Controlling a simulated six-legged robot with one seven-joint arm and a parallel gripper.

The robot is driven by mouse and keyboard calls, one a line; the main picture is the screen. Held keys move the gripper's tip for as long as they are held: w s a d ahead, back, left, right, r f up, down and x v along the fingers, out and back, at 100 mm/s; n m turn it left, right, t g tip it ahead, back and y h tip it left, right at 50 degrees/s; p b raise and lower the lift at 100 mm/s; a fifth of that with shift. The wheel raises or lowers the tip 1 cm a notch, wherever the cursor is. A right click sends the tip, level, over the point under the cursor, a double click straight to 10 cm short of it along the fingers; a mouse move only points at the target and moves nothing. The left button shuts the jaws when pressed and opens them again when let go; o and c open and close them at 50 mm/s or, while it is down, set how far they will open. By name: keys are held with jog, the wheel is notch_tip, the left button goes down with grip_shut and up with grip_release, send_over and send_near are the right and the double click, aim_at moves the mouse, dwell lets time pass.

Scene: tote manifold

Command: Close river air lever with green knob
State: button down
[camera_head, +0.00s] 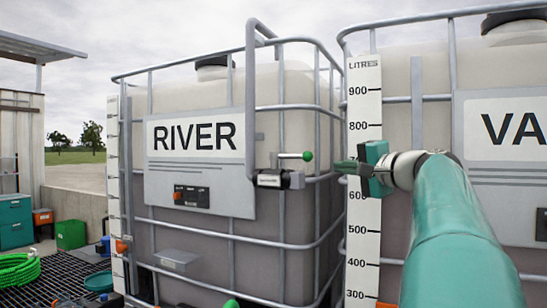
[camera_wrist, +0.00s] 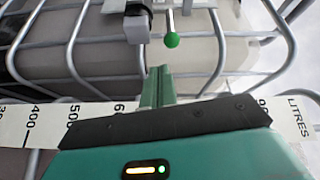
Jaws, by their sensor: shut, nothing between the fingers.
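The river tote (camera_head: 205,210) is a caged, pale tank with a sign reading RIVER (camera_head: 195,136). At its right edge a valve (camera_head: 278,179) sits at the foot of a grey pipe. Its lever ends in a green knob (camera_head: 307,156) and points to the right, roughly level. In the wrist view the green knob (camera_wrist: 171,40) hangs at the end of its short metal lever (camera_wrist: 169,18), just beyond my fingertips. My gripper (camera_head: 340,165) is shut and empty, a little right of the knob and slightly lower in the head view. The shut fingers also show in the wrist view (camera_wrist: 158,72), apart from the knob.
A white litre scale (camera_head: 363,215) stands close beside my gripper. A second caged tote (camera_head: 480,60) with a sign starting VA (camera_head: 515,130) is on the right. Cage bars (camera_head: 285,108) surround the valve. Another green knob (camera_head: 231,303) shows at the bottom edge. A green hose (camera_head: 18,270) lies at left.

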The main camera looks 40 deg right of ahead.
aim_at(290, 156)
jog(key=w+d+r, duration=0.1)
jog(key=w+r, duration=0.1)
jog(key=w, duration=0.7)
jog(key=shift+w+d+r+t, duration=0.2)
jog(key=shift+d+r+t, duration=0.1)
jog(key=shift+d+t, duration=0.1)
jog(key=shift+a, duration=0.2)
